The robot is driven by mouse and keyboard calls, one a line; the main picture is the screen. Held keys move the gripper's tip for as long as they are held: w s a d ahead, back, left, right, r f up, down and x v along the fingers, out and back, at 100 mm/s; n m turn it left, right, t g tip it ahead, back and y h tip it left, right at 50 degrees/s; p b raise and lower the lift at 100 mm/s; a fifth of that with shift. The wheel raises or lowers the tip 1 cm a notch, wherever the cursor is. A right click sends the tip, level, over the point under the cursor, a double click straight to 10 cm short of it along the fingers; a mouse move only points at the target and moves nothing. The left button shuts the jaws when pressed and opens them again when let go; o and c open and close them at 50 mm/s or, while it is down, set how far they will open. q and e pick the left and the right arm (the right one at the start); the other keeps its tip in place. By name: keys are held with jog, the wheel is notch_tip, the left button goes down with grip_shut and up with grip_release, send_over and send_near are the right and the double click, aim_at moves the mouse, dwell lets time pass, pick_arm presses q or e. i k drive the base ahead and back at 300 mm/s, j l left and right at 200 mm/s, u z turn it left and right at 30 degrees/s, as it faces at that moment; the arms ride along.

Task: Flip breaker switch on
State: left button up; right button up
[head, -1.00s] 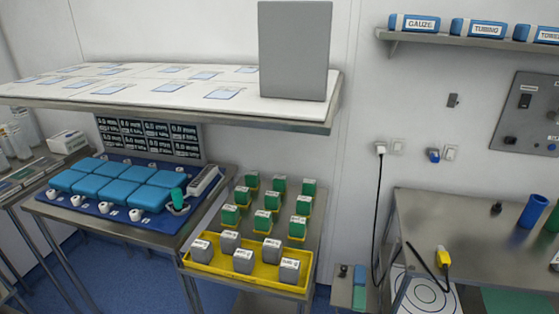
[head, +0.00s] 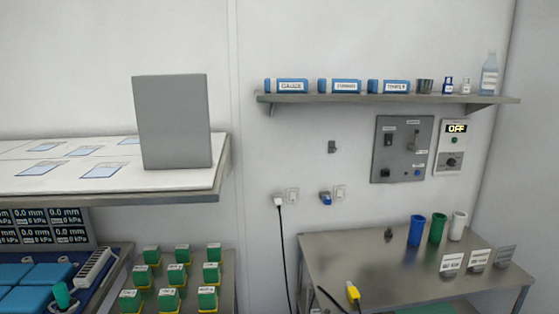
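A grey control panel (head: 402,149) is on the back wall to the right, under the shelf. It carries a dark rocker-type switch (head: 388,139) at its upper left, a black part at its lower left and a blue knob at its lower right. Its labels are too small to read, so I cannot tell which part is the breaker or its position. A white unit (head: 450,147) right of the panel has a lit display reading OFF. Neither of my grippers is in view.
A wall shelf (head: 385,99) with blue boxes and bottles runs above the panel. A steel table (head: 350,262) below holds blue, green and white cups and a yellow-ended cable (head: 353,292). A tall grey box (head: 172,122) stands on the left shelf.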

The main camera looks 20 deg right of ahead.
aim_at(389, 137)
jog(key=z, duration=1.4)
jog(key=i+l, duration=0.45)
jog(key=l, duration=0.15)
jog(key=i+l, duration=0.95)
jog(key=l, duration=0.3)
jog(key=i+l, duration=0.5)
jog(key=l, duration=0.1)
